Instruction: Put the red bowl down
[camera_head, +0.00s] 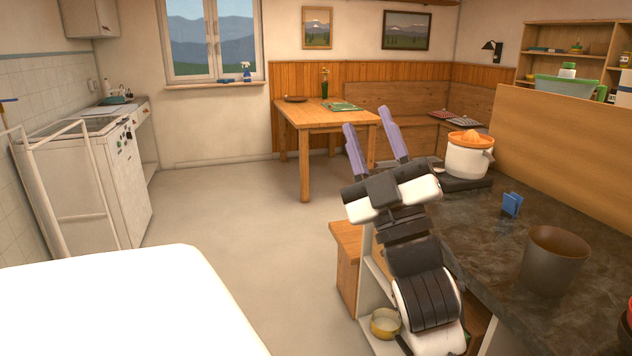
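My gripper (368,120) has two purple fingers spread apart, pointing up and away over the left side of the dark counter. It is open, and I see nothing between the fingers. No whole red bowl shows in the head view. A red thing (629,311) is cut off by the right picture edge on the counter, and I cannot tell whether it is the bowl. My gripper is well apart from it. The dark stone counter (490,235) runs along the right side.
A brown pot (554,260) stands at the counter's front right. A small blue holder (512,204) and a white-and-orange juicer (469,156) stand farther back. A wooden panel (570,150) borders the counter. A yellowish bowl (385,323) sits on a low shelf. Open floor (230,205) lies left.

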